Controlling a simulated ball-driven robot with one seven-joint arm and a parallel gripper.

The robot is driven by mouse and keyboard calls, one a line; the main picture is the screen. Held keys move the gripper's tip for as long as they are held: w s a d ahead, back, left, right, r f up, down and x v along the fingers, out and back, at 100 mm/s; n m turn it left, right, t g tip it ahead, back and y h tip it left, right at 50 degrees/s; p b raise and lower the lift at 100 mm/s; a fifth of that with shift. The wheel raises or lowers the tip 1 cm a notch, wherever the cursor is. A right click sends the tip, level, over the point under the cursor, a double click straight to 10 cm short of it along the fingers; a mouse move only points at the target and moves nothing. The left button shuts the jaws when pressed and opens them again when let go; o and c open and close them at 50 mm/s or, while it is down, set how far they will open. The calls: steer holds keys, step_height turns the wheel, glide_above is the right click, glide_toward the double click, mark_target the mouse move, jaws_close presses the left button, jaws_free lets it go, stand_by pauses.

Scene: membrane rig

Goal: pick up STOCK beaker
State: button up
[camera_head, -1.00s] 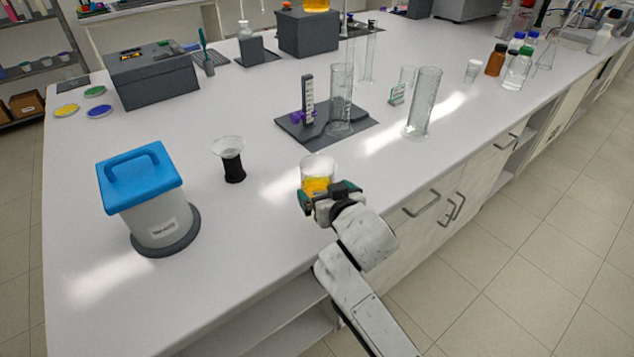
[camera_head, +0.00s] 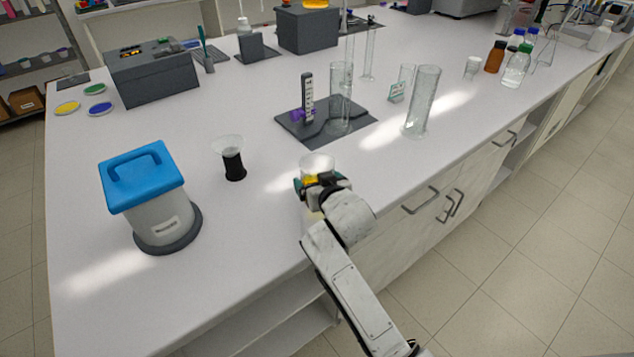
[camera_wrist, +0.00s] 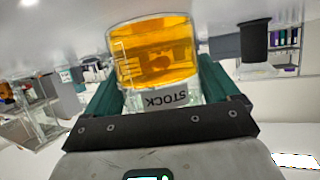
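The STOCK beaker (camera_head: 318,163) is clear glass with orange-yellow liquid. It stands near the front edge of the white bench, its lower part hidden by my gripper in the head view. In the wrist view the beaker (camera_wrist: 160,60) appears upside down, with its STOCK label readable between the fingers. My gripper (camera_head: 320,183) is at the beaker. In the wrist view its two green fingers (camera_wrist: 160,85) lie on either side of the glass, close to it. I cannot tell whether they press on it.
A black-based funnel cup (camera_head: 233,160) stands left of the beaker, and a blue-lidded container (camera_head: 160,215) is further left. A dark plate (camera_head: 290,122) with a cylinder and a tall glass cylinder (camera_head: 422,105) stand behind and right. Bare bench lies between them.

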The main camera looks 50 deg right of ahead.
steer(key=c, duration=0.8)
steer(key=shift+r, duration=0.2)
